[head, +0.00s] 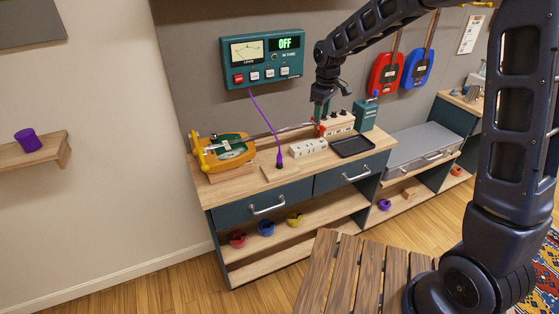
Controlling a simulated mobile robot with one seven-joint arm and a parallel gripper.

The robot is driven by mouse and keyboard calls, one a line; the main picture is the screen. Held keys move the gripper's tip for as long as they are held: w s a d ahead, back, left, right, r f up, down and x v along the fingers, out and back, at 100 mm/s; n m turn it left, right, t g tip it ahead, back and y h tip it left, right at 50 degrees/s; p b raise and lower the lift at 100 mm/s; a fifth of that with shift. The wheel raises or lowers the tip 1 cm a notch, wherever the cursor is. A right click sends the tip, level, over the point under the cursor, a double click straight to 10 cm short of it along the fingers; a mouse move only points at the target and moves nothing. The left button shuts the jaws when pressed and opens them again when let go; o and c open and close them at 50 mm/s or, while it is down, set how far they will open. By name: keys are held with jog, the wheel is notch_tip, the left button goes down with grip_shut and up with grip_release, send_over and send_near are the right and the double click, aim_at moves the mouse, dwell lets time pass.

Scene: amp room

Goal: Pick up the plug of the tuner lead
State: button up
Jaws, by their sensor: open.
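The tuner (262,59) is a teal wall box with a needle dial, several buttons and a display reading OFF. Its purple lead (268,120) hangs down to the bench. The lead ends in a small dark plug (280,163), which appears upright on a small wooden block (272,172) at the bench's front half. My gripper (331,95) is open and appears empty. It is in the air above the bench, up and to the right of the plug, and apart from it.
A white socket strip (308,148) lies right of the plug, with a black tray (352,147) beyond it. A green and red upright item (321,118) stands beneath my gripper. A slatted wooden stool (340,275) is in front.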

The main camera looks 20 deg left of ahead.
aim_at(280, 164)
jog(key=s+a+f+n, duration=0.1)
jog(key=a+f, duration=0.2)
jog(key=a, duration=0.1)
jog(key=s+a+f+n, duration=0.1)
jog(key=s+a+f, duration=0.1)
jog(key=a+f, duration=0.2)
jog(key=s+a+f+n, duration=0.1)
jog(key=a+f, duration=0.2)
jog(key=a, duration=0.2)
jog(key=shift+s+a+f+g, duration=0.15)
jog(key=shift+s+a+g, duration=0.15)
jog(key=shift+g, duration=0.1)
notch_tip(280, 164, down, 10)
jog(key=shift+a+f, duration=0.1)
jog(key=shift+f, duration=0.15)
jog(key=shift+c, duration=0.3)
grip_shut()
